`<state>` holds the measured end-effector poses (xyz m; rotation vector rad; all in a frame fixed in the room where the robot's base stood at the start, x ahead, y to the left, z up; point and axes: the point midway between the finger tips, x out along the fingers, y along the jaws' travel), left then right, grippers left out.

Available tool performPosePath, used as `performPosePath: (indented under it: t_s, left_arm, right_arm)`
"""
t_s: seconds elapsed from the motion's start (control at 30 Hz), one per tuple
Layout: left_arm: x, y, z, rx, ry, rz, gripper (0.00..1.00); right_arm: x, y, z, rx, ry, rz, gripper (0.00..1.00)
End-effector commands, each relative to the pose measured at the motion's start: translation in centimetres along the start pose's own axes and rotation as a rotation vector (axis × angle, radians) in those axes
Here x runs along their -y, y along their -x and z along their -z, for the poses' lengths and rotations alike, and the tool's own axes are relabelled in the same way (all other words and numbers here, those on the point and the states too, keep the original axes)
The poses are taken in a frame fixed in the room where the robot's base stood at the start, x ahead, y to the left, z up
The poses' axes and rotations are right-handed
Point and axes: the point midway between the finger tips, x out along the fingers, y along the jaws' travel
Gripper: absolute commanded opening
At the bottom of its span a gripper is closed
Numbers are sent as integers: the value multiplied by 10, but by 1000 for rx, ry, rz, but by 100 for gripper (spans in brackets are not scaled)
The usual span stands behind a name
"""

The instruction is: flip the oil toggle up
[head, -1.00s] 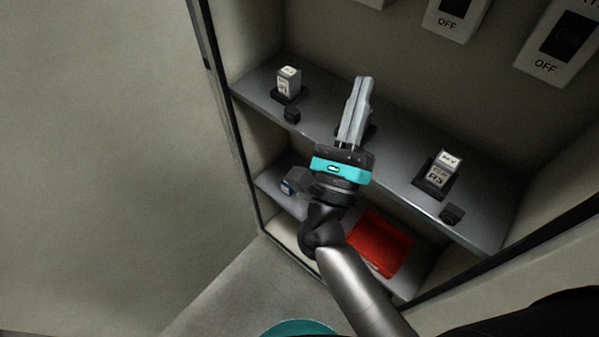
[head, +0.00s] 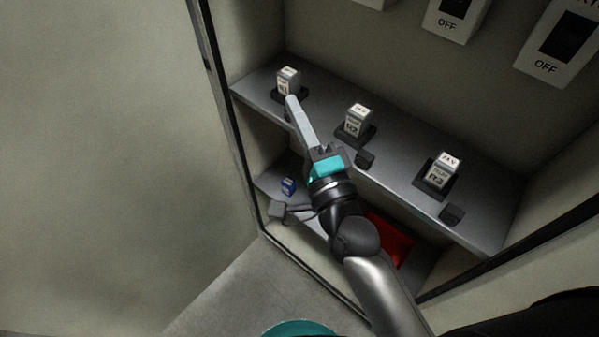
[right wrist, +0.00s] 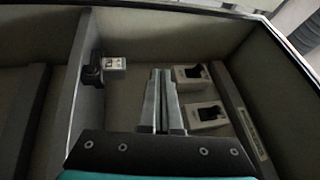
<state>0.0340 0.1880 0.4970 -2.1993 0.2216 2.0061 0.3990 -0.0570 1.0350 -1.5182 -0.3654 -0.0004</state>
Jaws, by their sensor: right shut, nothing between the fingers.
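Pale switch plates with dark toggles are on the cabinet's back wall at the top right of the head view. One is the middle plate (head: 437,23) and one the right plate (head: 533,66), both showing "OFF"; a third is mostly cut off. I cannot read which one is the oil toggle. Two plates, the upper one (right wrist: 181,75) and the lower one (right wrist: 193,126), show right of the fingers in the right wrist view. My right gripper (head: 291,99) is shut and empty, its tips by the left relay in the head view. My left gripper is not in view.
The upper shelf carries the left relay (head: 288,78), middle relay (head: 355,119) and right relay (head: 443,168) in dark sockets. Below are a red bin (head: 398,248) and a small blue item (head: 288,186). Cabinet side walls bound the space.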

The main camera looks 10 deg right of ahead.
Motion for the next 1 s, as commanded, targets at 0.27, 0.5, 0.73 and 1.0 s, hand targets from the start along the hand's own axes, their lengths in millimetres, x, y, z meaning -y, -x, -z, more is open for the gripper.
performPosePath:
  t_s: [0.27,0.5,0.73,1.0]
  left_arm:
    - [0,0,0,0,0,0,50]
    - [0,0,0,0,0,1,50]
    - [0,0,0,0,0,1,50]
    - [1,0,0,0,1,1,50]
  right_arm:
    - [-27,12,-12,121,229,-172,0]
    - [-53,29,-17,232,424,-320,0]
    - [-75,50,-16,339,593,-453,0]
    - [-90,68,-12,415,702,-545,0]
